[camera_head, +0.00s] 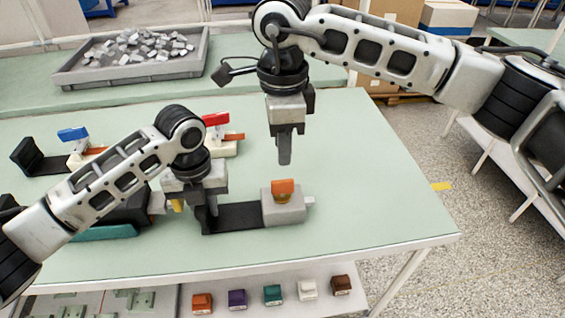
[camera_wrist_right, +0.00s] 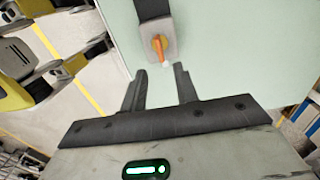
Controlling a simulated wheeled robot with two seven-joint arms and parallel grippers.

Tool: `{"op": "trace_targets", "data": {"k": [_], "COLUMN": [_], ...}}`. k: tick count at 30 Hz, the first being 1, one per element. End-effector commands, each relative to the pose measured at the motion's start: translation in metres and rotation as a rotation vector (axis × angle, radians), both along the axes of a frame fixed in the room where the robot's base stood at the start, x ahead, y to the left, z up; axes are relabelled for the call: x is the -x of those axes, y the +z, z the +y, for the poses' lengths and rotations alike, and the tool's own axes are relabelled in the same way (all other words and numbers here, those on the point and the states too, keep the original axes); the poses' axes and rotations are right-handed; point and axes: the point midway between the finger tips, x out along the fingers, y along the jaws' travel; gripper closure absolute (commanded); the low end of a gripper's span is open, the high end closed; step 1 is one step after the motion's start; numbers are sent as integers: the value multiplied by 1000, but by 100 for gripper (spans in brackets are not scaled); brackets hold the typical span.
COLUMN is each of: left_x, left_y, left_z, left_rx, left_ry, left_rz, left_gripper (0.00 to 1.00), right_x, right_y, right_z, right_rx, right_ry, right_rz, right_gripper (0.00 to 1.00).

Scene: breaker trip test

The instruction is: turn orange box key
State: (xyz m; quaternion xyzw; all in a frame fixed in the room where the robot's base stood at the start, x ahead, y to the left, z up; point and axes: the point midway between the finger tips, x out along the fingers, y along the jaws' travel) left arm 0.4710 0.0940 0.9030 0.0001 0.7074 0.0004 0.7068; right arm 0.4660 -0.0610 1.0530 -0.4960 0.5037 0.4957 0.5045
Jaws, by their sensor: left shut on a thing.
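The orange key (camera_head: 283,187) sits on a grey box (camera_head: 284,209) with a dark base plate (camera_head: 240,216) extending to its left. The wrist view shows the orange key (camera_wrist_right: 158,48) on the grey box (camera_wrist_right: 152,28), beyond my right fingertips. My left gripper (camera_head: 208,210) is shut at the left end of the dark base plate; the gripped part is mostly hidden.
Boxes with a blue key (camera_head: 73,133), a red key (camera_head: 215,119) and a yellow key (camera_head: 177,205) stand left. A grey tray of metal pieces (camera_head: 135,55) is at the back. Several coloured blocks (camera_head: 272,295) sit on the lower shelf. The table's right side (camera_head: 370,180) is clear.

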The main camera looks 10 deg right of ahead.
Motion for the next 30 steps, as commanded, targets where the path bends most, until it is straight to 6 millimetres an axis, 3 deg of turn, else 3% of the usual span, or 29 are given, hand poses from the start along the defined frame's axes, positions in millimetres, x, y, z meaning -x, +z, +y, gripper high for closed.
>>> {"op": "trace_targets", "data": {"k": [6,18,19,21,30], "left_x": [0,0,0,0,0], "left_y": [1,1,1,1,1], "left_z": [0,-1,-1,-1,0], "left_rx": [2,2,2,2,1], "left_ry": [0,0,0,0,-1], "left_rz": [-1,-1,-1,-1,-1], "left_gripper": [100,100,77,58,55], "right_x": [0,0,0,0,0], "right_y": [23,26,26,25,25], "right_z": [0,0,0,0,0], "right_rx": [0,0,0,0,0], "right_ry": [0,0,0,0,0], "right_rz": [-1,0,0,0,0], "right_gripper": [70,70,70,70,70]}}
